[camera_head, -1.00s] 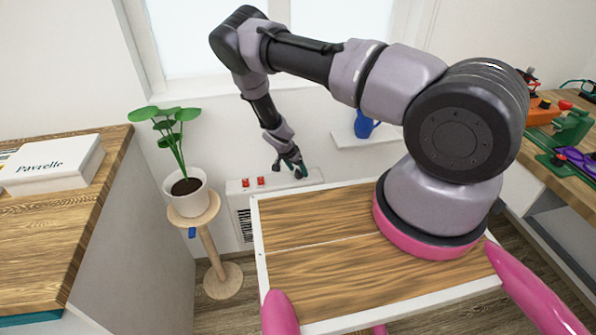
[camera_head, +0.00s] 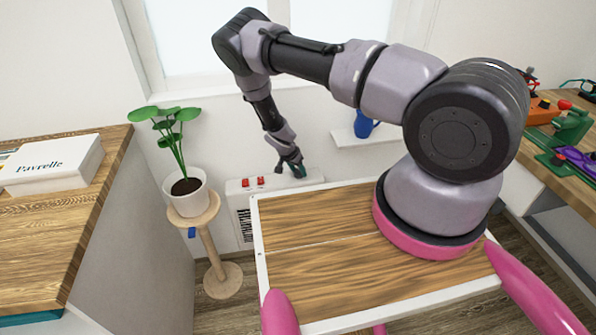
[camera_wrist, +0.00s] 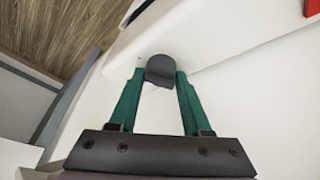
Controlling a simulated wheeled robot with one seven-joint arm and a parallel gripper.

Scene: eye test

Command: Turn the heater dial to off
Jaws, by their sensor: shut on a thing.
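The white heater (camera_head: 285,182) stands against the wall under the window, behind the wooden tabletop. Its dark grey dial (camera_wrist: 160,72) shows in the wrist view between the green fingertips, on the heater's white top (camera_wrist: 235,45). My gripper (camera_wrist: 160,76) is shut on the dial, one finger on each side. In the head view my gripper (camera_head: 298,172) reaches down to the right end of the heater, and the dial is too small to make out there. The dial's marks and setting cannot be read.
Two red switches (camera_head: 253,183) sit on the heater's left part. A potted plant (camera_head: 187,190) on a wooden stand is to its left. A blue jug (camera_head: 363,124) stands on a shelf (camera_head: 345,141) to the right. A wooden tabletop (camera_head: 320,275) lies in front.

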